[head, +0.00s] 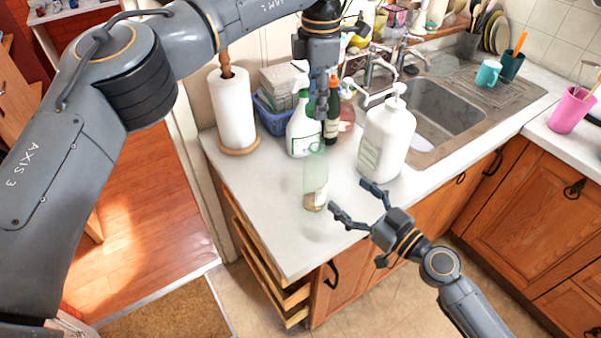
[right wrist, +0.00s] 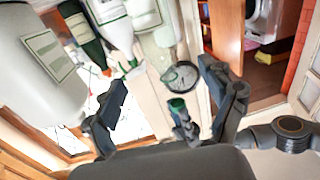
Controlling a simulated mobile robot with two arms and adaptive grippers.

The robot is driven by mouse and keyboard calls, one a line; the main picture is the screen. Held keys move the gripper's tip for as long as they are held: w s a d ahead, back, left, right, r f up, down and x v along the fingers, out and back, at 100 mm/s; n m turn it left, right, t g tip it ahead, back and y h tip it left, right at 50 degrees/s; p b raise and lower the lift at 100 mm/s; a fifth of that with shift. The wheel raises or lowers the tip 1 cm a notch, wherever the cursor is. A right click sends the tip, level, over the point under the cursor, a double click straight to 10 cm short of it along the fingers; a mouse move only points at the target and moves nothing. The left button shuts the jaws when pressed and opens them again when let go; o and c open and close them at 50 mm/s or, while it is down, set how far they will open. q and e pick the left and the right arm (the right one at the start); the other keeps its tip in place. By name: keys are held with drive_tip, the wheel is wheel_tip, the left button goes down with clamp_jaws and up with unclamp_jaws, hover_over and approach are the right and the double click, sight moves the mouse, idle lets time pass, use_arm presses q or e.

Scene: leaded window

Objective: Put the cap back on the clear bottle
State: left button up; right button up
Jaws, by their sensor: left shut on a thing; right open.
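The clear bottle (head: 316,178) stands upright near the front of the white counter, pale green at the top with a brownish base. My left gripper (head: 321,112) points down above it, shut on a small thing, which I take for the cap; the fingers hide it. A gap shows between these fingers and the bottle top. My right gripper (head: 358,203) is open and empty, to the right of the bottle, its fingers spread towards it. In the right wrist view its open fingers (right wrist: 168,103) frame a green piece and a dark ring; I cannot tell what these are.
A large white pump bottle (head: 388,140) stands close to the right of the clear bottle. A spray bottle (head: 303,128) and a paper towel roll (head: 232,108) stand behind and left. The sink (head: 440,108) is at the back right. The counter's front left (head: 270,215) is clear.

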sight(325, 174)
use_arm(q)
drive_tip(key=shift+s+d+r, duration=0.3)
drive_tip(key=shift+s+d, duration=0.3)
drive_tip(key=shift+d, duration=0.05)
drive_tip(key=shift+w+a+f, duration=0.1)
drive_tip(key=shift+w+a, duration=0.05)
drive_tip(key=shift+a, duration=0.05)
use_arm(e)
drive_tip(key=x, duration=1.1)
drive_tip(key=shift+d+r, duration=0.1)
drive_tip(key=shift+r, duration=0.1)
clamp_jaws()
use_arm(q)
drive_tip(key=shift+f, duration=2.45)
drive_tip(key=shift+f, duration=0.1)
drive_tip(key=shift+f, duration=0.8)
